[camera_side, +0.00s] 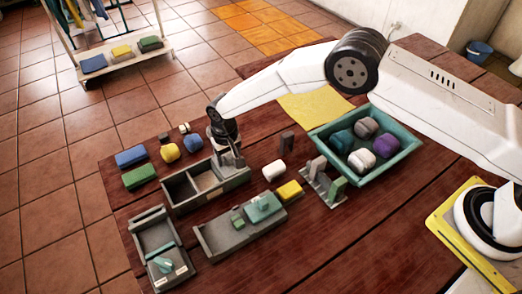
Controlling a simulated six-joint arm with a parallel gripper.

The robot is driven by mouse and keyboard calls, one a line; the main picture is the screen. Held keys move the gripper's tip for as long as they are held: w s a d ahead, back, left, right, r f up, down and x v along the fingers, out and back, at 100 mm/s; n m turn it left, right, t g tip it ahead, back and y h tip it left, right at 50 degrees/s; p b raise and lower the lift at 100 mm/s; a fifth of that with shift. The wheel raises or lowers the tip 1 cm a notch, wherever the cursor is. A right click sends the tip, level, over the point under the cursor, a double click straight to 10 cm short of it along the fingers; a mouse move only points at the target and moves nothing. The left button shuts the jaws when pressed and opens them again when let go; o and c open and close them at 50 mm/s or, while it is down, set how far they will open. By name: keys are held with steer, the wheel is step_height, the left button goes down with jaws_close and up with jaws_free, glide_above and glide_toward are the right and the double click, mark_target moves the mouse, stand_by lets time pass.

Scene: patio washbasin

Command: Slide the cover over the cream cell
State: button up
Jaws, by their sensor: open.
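A grey two-cell box (178,210) stands near the far side of the wooden table. Its left cell (180,190) looks dark inside, and a cream floor (205,179) shows in the cell to its right. The cover seems to be the grey panel (236,177) at the box's right end, clear of most of the cream cell, though its edges are hard to make out. My gripper (231,162) is open and points down over that right end. Its fingers are low, close to the panel; I cannot tell whether they touch it or straddle a handle.
A grey tray (215,240) with teal and green blocks and a grey box (150,222) with a teal piece stand in front. Blue, green and yellow blocks lie left and behind. A white block (272,169), a slotted rack (322,185) and a teal bin (400,163) are right.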

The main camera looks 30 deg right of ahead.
steer(key=shift+f, duration=0.1)
jaws_close()
stand_by(1.5)
